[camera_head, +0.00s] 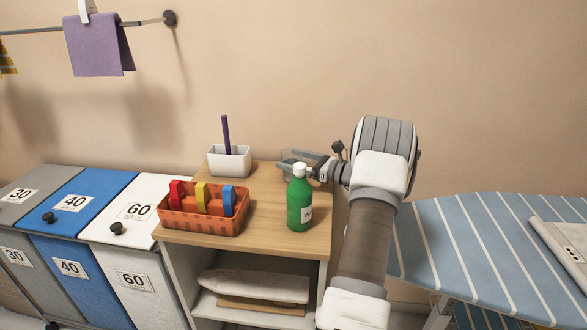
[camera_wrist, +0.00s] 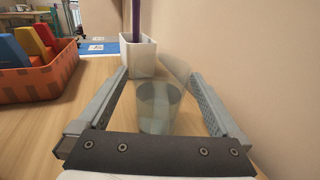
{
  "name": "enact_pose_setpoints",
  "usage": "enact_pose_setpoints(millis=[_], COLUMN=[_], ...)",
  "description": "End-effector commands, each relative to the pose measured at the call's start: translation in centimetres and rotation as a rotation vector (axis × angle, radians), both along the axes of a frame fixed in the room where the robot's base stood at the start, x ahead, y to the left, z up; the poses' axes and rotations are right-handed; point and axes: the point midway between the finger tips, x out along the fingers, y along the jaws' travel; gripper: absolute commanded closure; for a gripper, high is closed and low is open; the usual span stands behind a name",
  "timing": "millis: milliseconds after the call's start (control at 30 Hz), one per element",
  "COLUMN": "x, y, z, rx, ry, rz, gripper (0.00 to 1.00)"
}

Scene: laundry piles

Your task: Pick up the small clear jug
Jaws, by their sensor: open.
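The small clear jug (camera_wrist: 158,108) stands upright on the wooden cabinet top, see-through and faintly grey. In the wrist view it is between the two fingers of my gripper (camera_wrist: 159,78), with a visible gap to the left finger. A blurred see-through shape reaches from it towards the right finger, and I cannot tell whether they touch. In the head view my gripper (camera_head: 289,160) points left, low over the back of the cabinet top, open. The jug (camera_head: 291,154) shows there only faintly, mostly hidden behind the fingers.
A green bottle (camera_head: 299,205) with a white cap stands in front of my gripper. An orange basket (camera_head: 205,224) with coloured pegs is at left, a white holder (camera_head: 228,163) with a purple stick behind. The wall is close behind; an ironing board (camera_head: 470,245) is at right.

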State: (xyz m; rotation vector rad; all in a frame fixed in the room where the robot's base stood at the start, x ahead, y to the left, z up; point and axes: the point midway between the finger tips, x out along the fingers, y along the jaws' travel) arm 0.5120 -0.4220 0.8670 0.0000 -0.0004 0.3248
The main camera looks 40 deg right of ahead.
Motion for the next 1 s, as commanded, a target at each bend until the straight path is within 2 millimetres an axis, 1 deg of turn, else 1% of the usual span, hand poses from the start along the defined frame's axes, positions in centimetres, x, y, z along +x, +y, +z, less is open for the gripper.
enact_pose_setpoints(millis=[67,200,267,300,500,667,767,867,1000], x=[0.0,0.0,-0.1,-0.1,-0.1,-0.1,-0.1,-0.1,-0.1], y=[0.0,0.0,0.0,0.0,0.0,0.0,0.0,0.0,-0.1], z=[0.0,0.0,0.0,0.0,0.0,0.0,0.4,1.7,4.6], rx=[0.000,0.000,0.000,0.000,0.000,0.000,-0.001,-0.003,-0.004], ry=[0.000,0.000,0.000,0.000,0.000,0.000,0.000,-0.001,-0.001], rz=[0.000,0.000,0.000,0.000,0.000,0.000,0.000,0.000,0.000], gripper=[0.00,0.25,0.36,0.43,0.78,0.78,0.78,0.78,0.78])
